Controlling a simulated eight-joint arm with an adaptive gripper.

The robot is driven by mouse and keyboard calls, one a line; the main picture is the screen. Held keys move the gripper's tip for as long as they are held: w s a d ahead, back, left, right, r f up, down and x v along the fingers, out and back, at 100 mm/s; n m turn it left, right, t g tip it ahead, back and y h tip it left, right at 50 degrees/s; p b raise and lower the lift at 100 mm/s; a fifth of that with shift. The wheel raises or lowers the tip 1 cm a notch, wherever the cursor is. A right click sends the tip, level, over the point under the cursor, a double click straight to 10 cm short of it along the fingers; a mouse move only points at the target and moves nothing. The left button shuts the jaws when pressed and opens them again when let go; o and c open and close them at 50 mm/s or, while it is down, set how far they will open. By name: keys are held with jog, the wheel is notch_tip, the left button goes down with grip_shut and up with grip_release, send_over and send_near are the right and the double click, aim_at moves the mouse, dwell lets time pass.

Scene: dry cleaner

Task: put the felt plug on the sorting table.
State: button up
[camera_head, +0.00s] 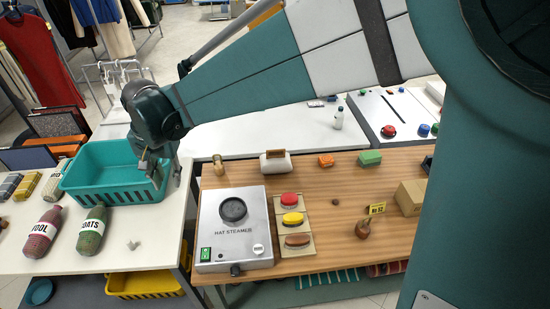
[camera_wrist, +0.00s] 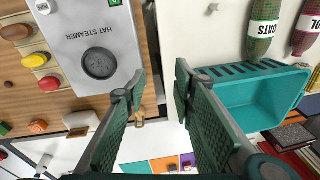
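My gripper (camera_head: 166,172) is open, its two fingers apart with nothing between them. In the head view it is in front of the right end of a teal basket; in the wrist view the gripper (camera_wrist: 161,82) is over the gap between two tables. I cannot tell for sure which thing is the felt plug. Candidates are a small tan peg (camera_head: 218,165) at the wooden table's back left corner, partly behind a finger in the wrist view (camera_wrist: 140,122), and a small brown lump (camera_head: 335,201). The white table (camera_head: 75,262) at left looks like the sorting table.
The white table's front is mostly clear.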

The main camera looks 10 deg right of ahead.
jog(key=s+d+r+t, duration=0.1)
jog(key=d+r, duration=0.3)
jog(key=d, duration=0.8)
jog(key=s+d+r+t, duration=0.15)
jog(key=d+r, duration=0.25)
jog(key=d, duration=0.8)
jog(key=s+d+f+t, duration=0.1)
jog(key=s+d, duration=0.6)
jog(key=d, duration=0.4)
jog(key=s+d+f+n+t+h, duration=0.1)
jog(key=s+d+t, duration=0.1)
jog(key=s+d, duration=0.5)
jog(key=d, duration=0.5)
jog(key=shift+s+n, duration=0.2)
jog(key=shift+n, duration=0.1)
jog(key=shift+o, duration=0.5)
